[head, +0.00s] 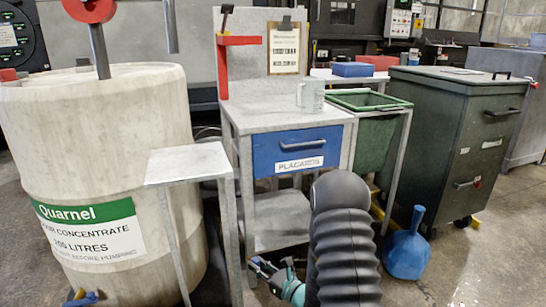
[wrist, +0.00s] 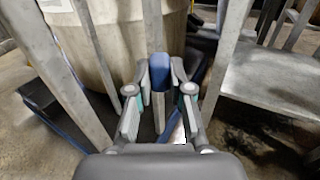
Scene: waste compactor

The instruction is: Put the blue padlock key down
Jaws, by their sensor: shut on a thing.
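The blue padlock key (wrist: 160,78) shows in the wrist view between my fingertips, its blue part upward. My gripper (wrist: 159,70) is shut on it. In the head view my gripper (head: 262,268) is low, in front of the lower shelf of the metal stand and right of the small side table's legs. The key cannot be made out clearly in the head view. My dark ribbed arm cover hides part of the stand's right side.
The small side table (head: 188,162) has a bare top. A large drum (head: 110,150), a green bin (head: 373,140) and a blue jug (head: 407,250) stand nearby. Metal legs flank my gripper.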

